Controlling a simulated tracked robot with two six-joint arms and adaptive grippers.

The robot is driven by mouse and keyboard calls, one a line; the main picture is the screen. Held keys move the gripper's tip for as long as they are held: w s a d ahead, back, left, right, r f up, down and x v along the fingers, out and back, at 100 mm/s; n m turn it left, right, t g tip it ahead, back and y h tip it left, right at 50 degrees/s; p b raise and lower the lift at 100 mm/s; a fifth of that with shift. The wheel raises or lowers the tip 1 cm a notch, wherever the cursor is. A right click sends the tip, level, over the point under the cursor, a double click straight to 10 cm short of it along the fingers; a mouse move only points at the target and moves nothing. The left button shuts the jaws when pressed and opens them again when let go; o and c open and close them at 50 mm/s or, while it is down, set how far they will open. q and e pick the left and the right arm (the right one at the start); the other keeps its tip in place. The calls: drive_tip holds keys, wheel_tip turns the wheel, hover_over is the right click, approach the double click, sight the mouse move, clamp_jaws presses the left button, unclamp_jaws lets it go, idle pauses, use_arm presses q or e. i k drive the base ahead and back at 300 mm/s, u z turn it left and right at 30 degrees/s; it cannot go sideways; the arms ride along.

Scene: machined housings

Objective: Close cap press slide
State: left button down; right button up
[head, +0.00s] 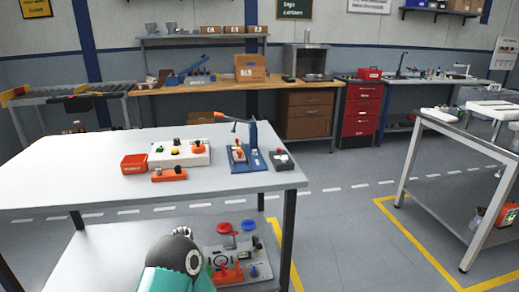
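What looks like the cap press (252,160) stands near the right end of the light grey table (70,180). It has a blue base, a blue upright and a dark lever with an orange tip that reaches up and to the left. A small pale part with a red spot sits at the left of its base. The slide is too small to make out, so I cannot tell whether it is open or closed. A teal and grey link of my own arm rises at the bottom, in front of the table.
Left of the press are a white panel with coloured knobs (180,153), a red-orange bin (134,164) and an orange block (169,174). A grey box with a red knob (282,160) stands close on its right. The table's front left is clear. Another table (470,140) stands right.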

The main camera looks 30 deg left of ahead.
sight(238, 155)
drive_tip(key=u, duration=0.15)
drive_tip(key=i, duration=0.75)
drive_tip(key=u, duration=0.6)
